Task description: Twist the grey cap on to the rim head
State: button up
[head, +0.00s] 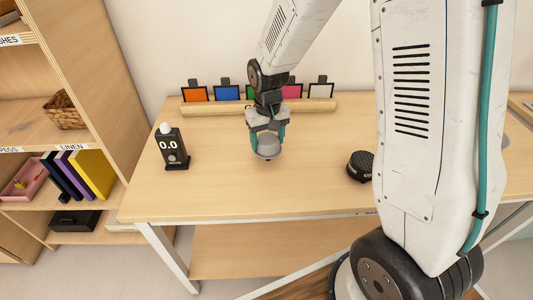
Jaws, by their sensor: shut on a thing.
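My gripper (268,134) points down over the middle of the wooden table. Its teal fingers are shut on a round grey cap (267,151), which hangs level or nearly so; the height above the table top is hard to judge. A black round piece with a ribbed side (360,166) sits on the table to the right, partly hidden by my arm. A black upright device (172,150) with a white round top and a "0.0" readout stands to the left of my gripper. I cannot tell from this view which of these is the rim head.
A wooden rack (215,108) with several coloured cards runs along the table's back. The table (225,190) is clear between the device and my gripper. A shelf unit (90,80) with a basket (65,112) and books (92,174) stands at the left.

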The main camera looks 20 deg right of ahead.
aim_at(267, 138)
jog(key=shift+r, duration=1.5)
jog(key=shift+a, duration=0.1)
